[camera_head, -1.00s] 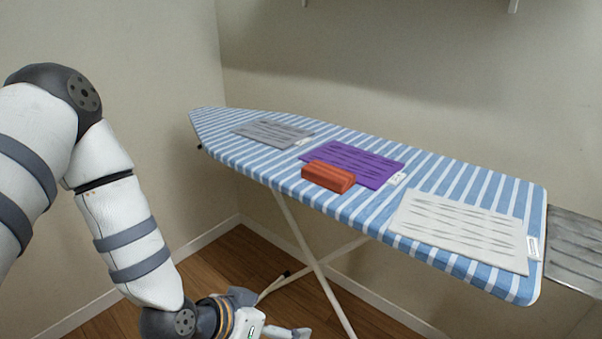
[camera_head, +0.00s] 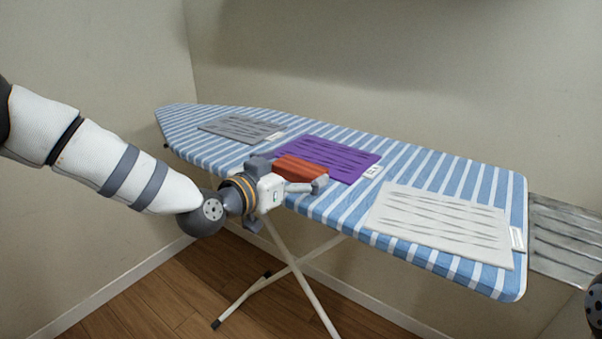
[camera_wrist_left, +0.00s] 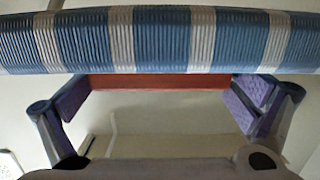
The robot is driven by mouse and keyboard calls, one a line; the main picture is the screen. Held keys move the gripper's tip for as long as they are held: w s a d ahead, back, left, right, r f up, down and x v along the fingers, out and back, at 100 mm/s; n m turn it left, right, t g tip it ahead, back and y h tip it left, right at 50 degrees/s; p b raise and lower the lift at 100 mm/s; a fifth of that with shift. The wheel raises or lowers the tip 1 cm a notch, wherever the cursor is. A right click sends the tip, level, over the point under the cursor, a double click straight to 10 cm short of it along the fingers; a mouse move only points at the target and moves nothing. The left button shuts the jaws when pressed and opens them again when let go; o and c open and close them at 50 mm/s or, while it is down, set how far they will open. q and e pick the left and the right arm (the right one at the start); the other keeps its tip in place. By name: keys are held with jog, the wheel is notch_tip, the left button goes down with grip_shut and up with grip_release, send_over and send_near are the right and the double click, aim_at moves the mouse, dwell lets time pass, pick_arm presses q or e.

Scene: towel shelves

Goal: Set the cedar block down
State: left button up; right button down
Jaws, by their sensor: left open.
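The cedar block, a reddish-orange block (camera_head: 302,168), sits at the near edge of the striped ironing board (camera_head: 452,185), by the front of the purple towel (camera_head: 335,155). My left gripper (camera_head: 292,176) is at the board's near edge, right at the block, its jaws open. In the left wrist view the block (camera_wrist_left: 160,86) shows as a red strip between the open fingers (camera_wrist_left: 162,98), with a gap seen beside it. The block's near lower side is partly hidden by the gripper. My right gripper is not in view.
A grey towel (camera_head: 240,128) lies toward the board's tapered end and a white towel (camera_head: 440,222) toward its right end. A grey panel (camera_head: 565,245) stands beyond the right end. The striped surface between the purple and white towels is bare.

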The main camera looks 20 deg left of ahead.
aim_at(295, 169)
pick_arm(q)
jog(key=shift+w+r, duration=0.1)
jog(key=c, duration=1)
jog(key=shift+r, duration=0.4)
jog(key=r, duration=0.1)
jog(key=r+p, duration=0.1)
jog(key=r, duration=0.1)
jog(key=shift+s+d+r, duration=0.1)
jog(key=shift+s+r, duration=0.1)
jog(key=shift+r, duration=0.1)
jog(key=s+d+r+p, duration=0.25)
jog(key=s+r, duration=0.55)
jog(key=s, duration=0.5)
jog(key=s+a+f+n+t+y, duration=0.1)
jog(key=a+f+n+y, duration=0.2)
jog(key=f+n+y, duration=0.1)
notch_tip(295, 169, down, 2)
jog(key=shift+s+a+y+b, duration=0.3)
jog(key=shift+y+b, duration=0.1)
jog(key=shift+y, duration=0.4)
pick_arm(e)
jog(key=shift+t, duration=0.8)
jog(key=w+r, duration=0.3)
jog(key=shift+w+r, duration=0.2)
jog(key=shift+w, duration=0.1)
